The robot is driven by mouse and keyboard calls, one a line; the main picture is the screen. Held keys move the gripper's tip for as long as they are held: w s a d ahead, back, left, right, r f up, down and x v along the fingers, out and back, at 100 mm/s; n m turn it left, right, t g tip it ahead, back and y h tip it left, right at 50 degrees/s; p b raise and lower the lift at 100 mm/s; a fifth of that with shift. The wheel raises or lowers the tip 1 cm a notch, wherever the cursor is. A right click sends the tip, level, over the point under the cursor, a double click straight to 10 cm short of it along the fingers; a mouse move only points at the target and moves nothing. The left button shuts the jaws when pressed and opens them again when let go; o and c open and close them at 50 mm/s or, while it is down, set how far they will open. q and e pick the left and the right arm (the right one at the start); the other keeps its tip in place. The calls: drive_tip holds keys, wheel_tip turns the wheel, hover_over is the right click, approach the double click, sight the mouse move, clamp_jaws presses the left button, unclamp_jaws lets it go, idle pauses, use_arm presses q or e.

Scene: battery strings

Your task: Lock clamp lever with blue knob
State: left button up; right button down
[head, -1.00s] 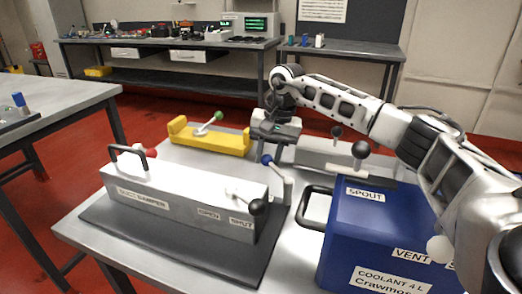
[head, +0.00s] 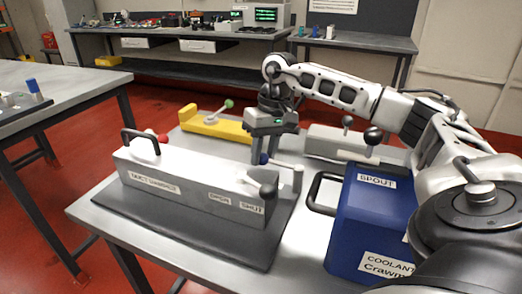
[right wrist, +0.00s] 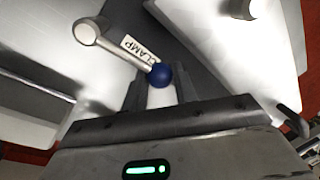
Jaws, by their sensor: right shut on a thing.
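The clamp lever (head: 284,165) is a pale arm with a blue knob (head: 263,159) at its end, by the far right end of the white duct damper box (head: 185,190). In the right wrist view the lever (right wrist: 122,52) runs from a round pivot at upper left to the blue knob (right wrist: 161,75), beside a CLAMP label (right wrist: 141,51). My right gripper (head: 266,158) points down, with its fingers on either side of the blue knob. It is shut on the knob, which partly hides behind the fingers in the head view. My left gripper is out of view.
A black-knobbed lever (head: 262,190) sits beside the OPEN and SHUT labels. A blue coolant box (head: 345,220) stands to the right. Behind are a yellow fixture (head: 208,125) with a green knob and a grey block (head: 335,144) with dark knobs.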

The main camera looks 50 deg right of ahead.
drive_tip(key=shift+s+a, duration=0.15)
drive_tip(key=shift+f, duration=0.1)
drive_tip(key=c, duration=1.1)
unclamp_jaws()
use_arm(q)
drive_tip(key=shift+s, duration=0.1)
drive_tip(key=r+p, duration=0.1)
drive_tip(key=p, duration=0.2)
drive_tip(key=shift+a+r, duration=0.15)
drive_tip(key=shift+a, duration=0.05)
use_arm(e)
drive_tip(key=d+r, duration=0.3)
drive_tip(key=r, duration=1.2)
drive_tip(key=shift+s+r, duration=0.25)
drive_tip(key=shift+r, duration=0.15)
